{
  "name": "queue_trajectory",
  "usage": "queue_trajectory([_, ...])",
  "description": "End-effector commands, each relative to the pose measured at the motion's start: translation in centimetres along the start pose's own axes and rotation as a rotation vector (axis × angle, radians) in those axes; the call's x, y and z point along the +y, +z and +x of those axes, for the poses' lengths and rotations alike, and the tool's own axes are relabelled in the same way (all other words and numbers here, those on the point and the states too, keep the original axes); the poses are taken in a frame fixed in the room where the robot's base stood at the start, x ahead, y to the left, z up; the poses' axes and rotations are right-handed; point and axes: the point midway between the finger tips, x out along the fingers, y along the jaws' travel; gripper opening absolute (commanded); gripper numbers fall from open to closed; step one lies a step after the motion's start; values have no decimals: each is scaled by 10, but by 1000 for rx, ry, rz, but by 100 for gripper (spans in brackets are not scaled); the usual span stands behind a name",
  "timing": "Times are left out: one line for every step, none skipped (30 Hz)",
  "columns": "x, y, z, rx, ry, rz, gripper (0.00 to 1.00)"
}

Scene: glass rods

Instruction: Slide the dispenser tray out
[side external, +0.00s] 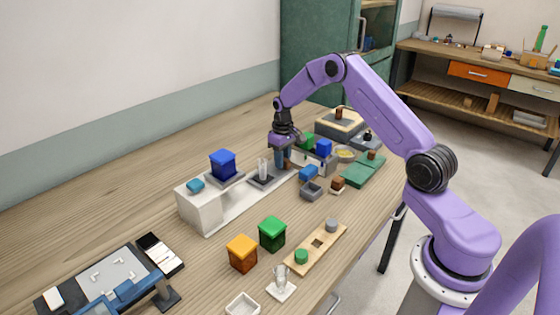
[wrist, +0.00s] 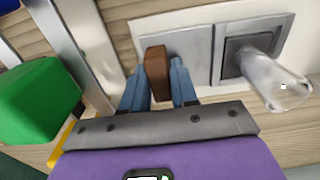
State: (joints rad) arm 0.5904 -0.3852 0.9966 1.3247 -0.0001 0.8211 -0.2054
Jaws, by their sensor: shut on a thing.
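My gripper (side external: 281,160) points down at the far end of a long white unit (side external: 205,213). In the wrist view its two blue fingers (wrist: 158,84) are shut on a brown upright handle (wrist: 155,62). The handle stands at the edge of a flat grey plate (wrist: 190,52), which looks like the dispenser tray. Beside the plate, a clear glass piece (wrist: 275,82) stands in a dark square recess (wrist: 240,45); the glass also shows in the side view (side external: 262,167). How far the plate is out, I cannot tell.
Green (side external: 272,233) and orange (side external: 242,252) blocks stand in front. A green block (wrist: 40,100) and metal rails (wrist: 75,45) lie close left of my fingers.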

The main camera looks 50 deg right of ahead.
Motion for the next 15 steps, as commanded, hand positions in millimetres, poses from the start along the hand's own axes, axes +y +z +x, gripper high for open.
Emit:
queue_trajectory([0,-1,-1,5,1,0,0])
queue_trajectory([0,-1,-1,5,1,0,34])
queue_trajectory([0,-1,-1,5,1,0,48])
queue_trajectory([0,-1,-1,5,1,0,49])
queue_trajectory([0,-1,-1,4,1,0,49])
queue_trajectory([0,-1,-1,4,1,0,49])
queue_trajectory([0,-1,-1,3,1,0,49])
queue_trajectory([0,-1,0,3,1,0,49])
queue_trajectory([0,-1,0,3,0,0,49])
queue_trajectory([0,-1,0,2,0,0,49])
queue_trajectory([0,0,0,2,0,0,49])
queue_trajectory([0,0,-1,2,0,0,49])
queue_trajectory([0,0,-2,2,0,0,49])
queue_trajectory([0,-1,-3,2,0,0,49])
queue_trajectory([0,-1,-5,3,1,0,49])
